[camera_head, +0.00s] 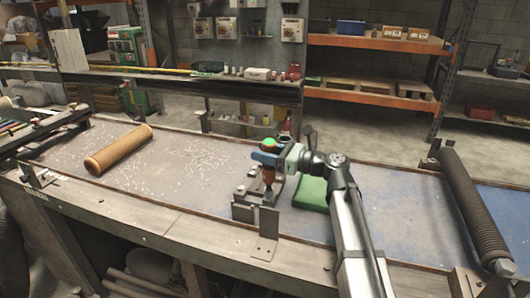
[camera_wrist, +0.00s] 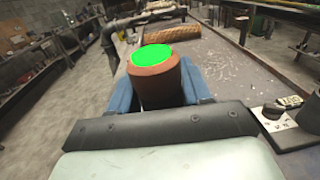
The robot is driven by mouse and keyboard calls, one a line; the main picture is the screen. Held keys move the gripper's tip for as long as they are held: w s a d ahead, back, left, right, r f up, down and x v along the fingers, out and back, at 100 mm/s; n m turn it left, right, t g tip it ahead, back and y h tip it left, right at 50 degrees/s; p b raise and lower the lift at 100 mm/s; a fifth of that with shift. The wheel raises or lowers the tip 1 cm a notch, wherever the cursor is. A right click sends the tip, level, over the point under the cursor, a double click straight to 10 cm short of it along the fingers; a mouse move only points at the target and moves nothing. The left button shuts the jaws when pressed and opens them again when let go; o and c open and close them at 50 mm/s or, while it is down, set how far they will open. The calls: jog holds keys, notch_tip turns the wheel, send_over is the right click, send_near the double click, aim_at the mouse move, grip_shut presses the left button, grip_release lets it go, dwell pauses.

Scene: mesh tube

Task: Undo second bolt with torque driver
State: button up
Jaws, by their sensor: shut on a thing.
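My gripper (camera_head: 268,157), with blue fingers, is shut on the torque driver's orange-brown handle (camera_head: 269,174). The driver stands about upright, with a green cap (camera_head: 269,143) on top. In the wrist view the handle (camera_wrist: 156,88) sits between the blue fingers, with the bright green cap (camera_wrist: 153,57) towards the camera. The driver is over a grey metal fixture (camera_head: 244,208) on the bench. Its tip is hidden by the fixture and too small to make out, so I cannot tell whether it touches a bolt. The second bolt cannot be picked out.
A green block (camera_head: 311,194) lies on the bench (camera_head: 200,165) right of the fixture. An orange-brown tube (camera_head: 118,150) lies to the left, and a dark ribbed roller (camera_head: 472,208) is at the right. An upright metal bracket (camera_head: 267,232) stands at the front edge. The bench's middle left is clear except for shavings.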

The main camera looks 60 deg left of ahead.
aim_at(265, 141)
jog(key=shift+f, duration=0.5)
dwell(1.0)
jog(key=shift+r, duration=0.35)
dwell(0.7)
jog(key=shift+r, duration=2.95)
